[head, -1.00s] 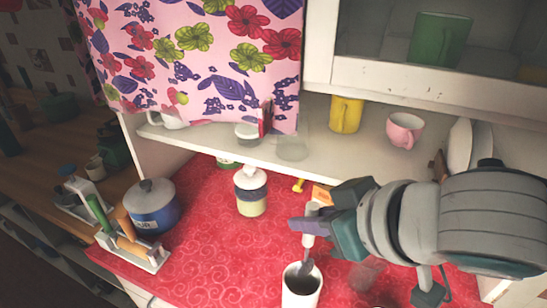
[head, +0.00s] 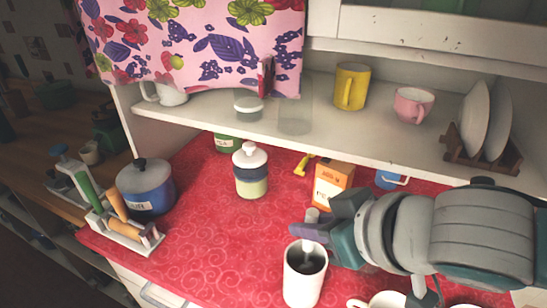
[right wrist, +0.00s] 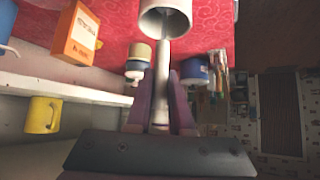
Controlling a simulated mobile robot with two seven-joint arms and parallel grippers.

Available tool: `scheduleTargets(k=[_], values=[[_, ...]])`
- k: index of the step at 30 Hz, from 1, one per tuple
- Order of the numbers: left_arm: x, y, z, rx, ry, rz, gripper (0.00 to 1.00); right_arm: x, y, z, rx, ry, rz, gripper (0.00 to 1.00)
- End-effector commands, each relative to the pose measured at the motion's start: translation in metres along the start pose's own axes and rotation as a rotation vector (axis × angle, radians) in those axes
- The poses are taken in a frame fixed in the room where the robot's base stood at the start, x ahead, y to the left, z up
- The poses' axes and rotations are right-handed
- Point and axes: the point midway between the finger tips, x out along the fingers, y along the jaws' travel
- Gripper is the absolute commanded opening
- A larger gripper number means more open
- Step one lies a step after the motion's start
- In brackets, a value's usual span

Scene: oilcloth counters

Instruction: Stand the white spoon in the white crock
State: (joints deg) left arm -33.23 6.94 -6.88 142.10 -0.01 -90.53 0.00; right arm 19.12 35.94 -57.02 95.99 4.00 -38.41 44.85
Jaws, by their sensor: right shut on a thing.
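The white crock (head: 303,287) stands upright on the red counter at the bottom centre of the head view. Its round mouth (right wrist: 166,7) is at the top of the right wrist view. My right gripper (head: 312,231) is just above the crock and shut on the white spoon (head: 308,246). The spoon is near upright, with its lower end inside the crock's mouth; its tip is hard to make out in the dark inside. In the right wrist view the spoon's handle (right wrist: 161,80) runs between the purple fingers toward the crock. My left gripper is not in view.
An orange box (head: 331,186) stands behind my right gripper, and a white-lidded jar (head: 250,172) behind left of the crock. A white cup (head: 378,300) is close at right. A blue pot (head: 146,188) and a utensil rack (head: 127,236) stand left. Red cloth is clear left of the crock.

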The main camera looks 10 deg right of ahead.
Motion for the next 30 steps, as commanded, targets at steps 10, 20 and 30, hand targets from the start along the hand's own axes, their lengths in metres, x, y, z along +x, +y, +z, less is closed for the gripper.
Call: scheduleTargets(k=[10,20,30], values=[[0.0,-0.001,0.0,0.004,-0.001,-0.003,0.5,0.0,0.0,-0.001,0.0,0.001,0.0,0.34],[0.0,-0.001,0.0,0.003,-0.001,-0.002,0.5,0.0,0.0,-0.001,0.0,0.001,0.0,0.55],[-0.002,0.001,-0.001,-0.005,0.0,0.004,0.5,-0.022,0.0,0.0,0.0,0.001,-0.002,0.55]])
